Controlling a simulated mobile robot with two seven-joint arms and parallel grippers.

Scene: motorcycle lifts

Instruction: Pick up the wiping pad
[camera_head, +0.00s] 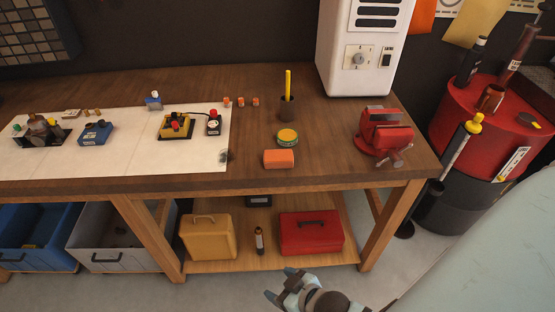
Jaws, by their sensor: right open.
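An orange block (278,158), which looks like the wiping pad, lies on the wooden workbench (330,178) near its front edge. A small round tin (287,136) with a green and yellow lid sits just behind it. My right gripper (281,286) is at the bottom of the head view, open and empty. It is in front of the bench and apart from the pad. My left gripper is not in view.
A red vise (385,134) stands to the right of the pad. A dark cup (288,108) with a yellow stick is behind the tin. A white mat (120,150) with several small parts covers the left side. A red toolbox (311,233) sits on the lower shelf.

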